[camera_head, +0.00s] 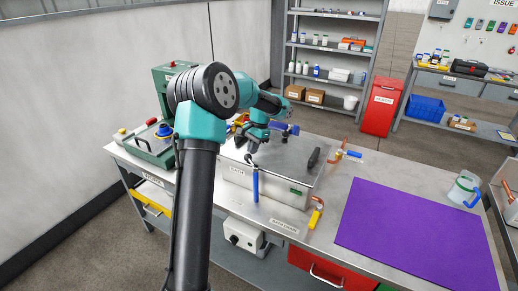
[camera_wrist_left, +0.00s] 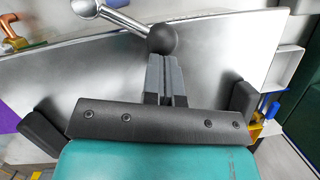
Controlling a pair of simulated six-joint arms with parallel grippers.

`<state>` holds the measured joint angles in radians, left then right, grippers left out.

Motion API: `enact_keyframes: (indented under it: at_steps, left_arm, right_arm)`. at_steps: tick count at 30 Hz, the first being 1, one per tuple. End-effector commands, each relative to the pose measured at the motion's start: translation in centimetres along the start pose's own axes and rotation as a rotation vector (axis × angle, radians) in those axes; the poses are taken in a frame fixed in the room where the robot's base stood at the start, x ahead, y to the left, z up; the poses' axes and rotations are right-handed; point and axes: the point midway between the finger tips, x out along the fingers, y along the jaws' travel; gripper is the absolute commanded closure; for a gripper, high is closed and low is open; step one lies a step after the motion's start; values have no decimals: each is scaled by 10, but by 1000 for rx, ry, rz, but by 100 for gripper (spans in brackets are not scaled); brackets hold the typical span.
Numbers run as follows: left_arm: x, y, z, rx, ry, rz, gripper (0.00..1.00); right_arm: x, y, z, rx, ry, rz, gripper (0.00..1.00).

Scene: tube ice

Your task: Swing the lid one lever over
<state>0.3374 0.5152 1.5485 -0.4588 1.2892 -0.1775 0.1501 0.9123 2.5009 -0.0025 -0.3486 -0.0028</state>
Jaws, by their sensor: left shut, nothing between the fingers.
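A metal box (camera_head: 262,196) stands on the steel bench. Its flat grey lid (camera_head: 285,160) appears closed and has a dark handle (camera_head: 314,157) near its right side. In the left wrist view the metal plate (camera_wrist_left: 90,70) lies below a bright lever (camera_wrist_left: 118,18) with a black ball knob (camera_wrist_left: 163,39). My left gripper (camera_head: 251,150) is over the lid's left part. Its fingers (camera_wrist_left: 166,75) are shut and empty, with their tips close to the knob; I cannot tell if they touch it. A blue-handled lever (camera_head: 255,185) hangs at the box front. My right gripper is out of view.
A yellow-handled valve (camera_head: 316,214) sits at the box's front right corner, and a blue-handled one (camera_head: 349,154) behind right. A purple mat (camera_head: 410,232) lies on the bench's right, with a jug (camera_head: 464,188) beyond. A green case (camera_head: 150,143) stands left.

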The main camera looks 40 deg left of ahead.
Motion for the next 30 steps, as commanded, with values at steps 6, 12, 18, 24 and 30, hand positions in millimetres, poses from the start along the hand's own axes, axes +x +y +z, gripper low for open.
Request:
enact_keyframes:
  at_steps: [6,12,18,24,30]
  left_arm:
    - [6,-9,15,-196,-3,62,100]
    - [10,-13,29,-372,-2,117,100]
    - [14,-15,40,-515,-2,161,100]
    - [16,-14,48,-519,-3,162,100]
    - [18,-14,51,-518,-5,162,100]
  right_arm:
    - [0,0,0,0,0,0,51]
    - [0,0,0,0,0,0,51]
    - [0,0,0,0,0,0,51]
    - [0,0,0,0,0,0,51]
    - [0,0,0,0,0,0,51]
